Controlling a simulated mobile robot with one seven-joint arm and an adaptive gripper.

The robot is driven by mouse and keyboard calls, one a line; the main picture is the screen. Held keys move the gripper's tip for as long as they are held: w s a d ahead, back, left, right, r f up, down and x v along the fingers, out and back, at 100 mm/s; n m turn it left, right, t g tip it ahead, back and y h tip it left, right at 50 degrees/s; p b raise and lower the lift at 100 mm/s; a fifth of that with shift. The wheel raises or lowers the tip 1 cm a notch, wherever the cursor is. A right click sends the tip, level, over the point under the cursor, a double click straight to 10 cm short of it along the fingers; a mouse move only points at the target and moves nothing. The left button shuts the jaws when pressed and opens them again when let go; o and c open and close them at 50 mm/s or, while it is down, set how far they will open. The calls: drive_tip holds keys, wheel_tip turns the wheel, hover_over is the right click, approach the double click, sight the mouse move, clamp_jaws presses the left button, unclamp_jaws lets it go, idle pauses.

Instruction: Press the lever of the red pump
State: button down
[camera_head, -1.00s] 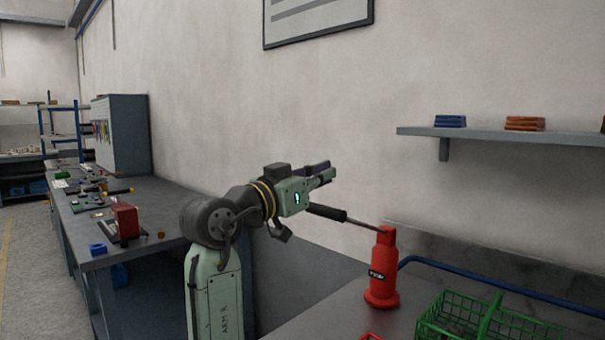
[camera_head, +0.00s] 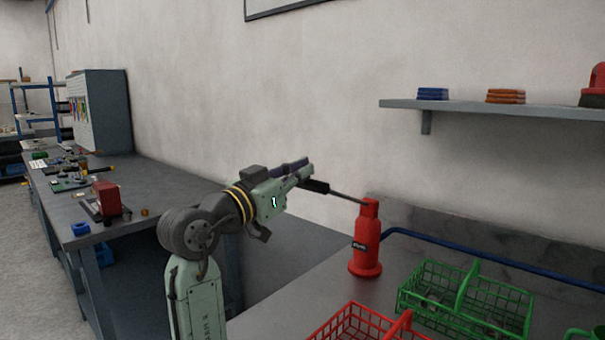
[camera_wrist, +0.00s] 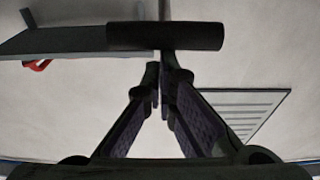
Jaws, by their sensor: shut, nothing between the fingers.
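The red pump (camera_head: 365,250) stands upright on the grey bench. Its thin lever (camera_head: 347,197) slopes up to the left from the pump's top and ends in a black handle (camera_head: 314,186). My gripper (camera_head: 306,163) is above and just left of that handle, its fingers shut and empty. In the wrist view, the shut fingertips (camera_wrist: 160,75) point at the black handle (camera_wrist: 165,36), which lies crosswise just beyond them. I cannot tell whether they touch it. The pump body is out of the wrist view.
A green wire basket (camera_head: 465,300) and a red basket (camera_head: 365,325) stand on the bench, right of and in front of the pump. A blue hose (camera_head: 470,247) runs along the wall. A shelf (camera_head: 480,107) hangs above. Another workbench (camera_head: 125,190) is at the left.

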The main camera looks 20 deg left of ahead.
drive_tip(key=s+f+t+h+b, duration=0.1)
drive_tip(key=f+t+b, duration=0.1)
drive_tip(key=f+b, duration=0.7)
drive_tip(key=s+a+f+t+b, duration=0.1)
drive_tip(key=s+f+t+b, duration=0.1)
drive_tip(key=f+b, duration=0.7)
drive_tip(key=shift+f+t+h+b, duration=0.15)
drive_tip(key=shift+t+h+b, duration=0.3)
drive_tip(key=shift+b, duration=2)
drive_tip(key=shift+a, duration=0.1)
